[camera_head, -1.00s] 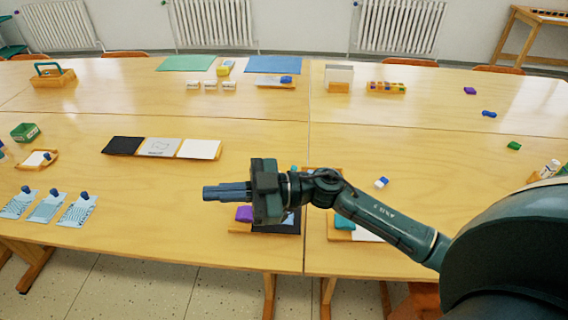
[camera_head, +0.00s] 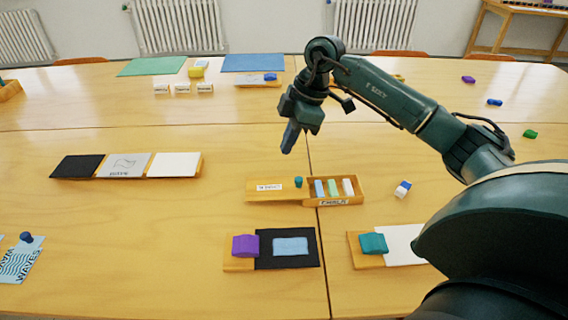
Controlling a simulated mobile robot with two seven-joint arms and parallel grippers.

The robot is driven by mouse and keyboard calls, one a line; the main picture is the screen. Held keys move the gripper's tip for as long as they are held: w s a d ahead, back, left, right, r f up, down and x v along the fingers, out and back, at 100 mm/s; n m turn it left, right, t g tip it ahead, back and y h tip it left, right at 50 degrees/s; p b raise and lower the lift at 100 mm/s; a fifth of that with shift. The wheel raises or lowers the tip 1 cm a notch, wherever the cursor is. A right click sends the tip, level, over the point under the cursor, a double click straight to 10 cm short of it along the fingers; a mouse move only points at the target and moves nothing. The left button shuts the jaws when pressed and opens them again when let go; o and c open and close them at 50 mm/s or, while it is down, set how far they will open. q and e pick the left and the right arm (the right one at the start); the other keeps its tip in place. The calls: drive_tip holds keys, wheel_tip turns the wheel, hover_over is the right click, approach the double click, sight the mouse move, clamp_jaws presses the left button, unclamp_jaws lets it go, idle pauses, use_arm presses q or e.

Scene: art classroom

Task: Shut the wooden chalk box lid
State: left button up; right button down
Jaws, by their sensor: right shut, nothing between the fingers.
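The wooden chalk box (camera_head: 341,202) sits near the middle of the table, with "CHALK" on its front. Several pale blue, green and white chalk sticks show in its open right part. Its lid (camera_head: 276,196), with a white label and a small teal knob (camera_head: 298,182), extends out to the left of the box, so the box is open. My right gripper (camera_head: 289,145) is shut and empty, pointing down beyond the lid and knob in the picture, apart from them. My left gripper is not in view.
A blue-and-white eraser (camera_head: 403,189) lies right of the box. In front are a board with a purple block (camera_head: 245,245) and one with a teal block (camera_head: 373,243). A three-panel board (camera_head: 123,166) lies left. Bare table lies between it and the lid.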

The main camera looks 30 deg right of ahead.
sight(285, 188)
drive_tip(key=x, duration=0.9)
drive_tip(key=shift+s+a+f+b, duration=0.2)
drive_tip(key=shift+s+f+b, duration=0.05)
drive_tip(key=shift+f+b, duration=0.1)
drive_tip(key=d, duration=0.1)
drive_tip(key=s+d, duration=0.1)
drive_tip(key=d, duration=0.1)
drive_tip(key=shift+s+d, duration=0.1)
drive_tip(key=shift+d, duration=0.35)
drive_tip(key=shift+s+d, duration=0.15)
drive_tip(key=shift+d, duration=0.1)
drive_tip(key=s+d, duration=0.2)
drive_tip(key=d, duration=0.2)
drive_tip(key=s+d+p, duration=0.1)
drive_tip(key=s+d, duration=0.1)
drive_tip(key=d, duration=0.2)
drive_tip(key=s+d+p, duration=0.1)
drive_tip(key=s+d, duration=0.1)
drive_tip(key=d, duration=0.2)
drive_tip(key=shift+s, duration=0.35)
drive_tip(key=shift+a+p, duration=0.1)
drive_tip(key=shift+p, duration=0.2)
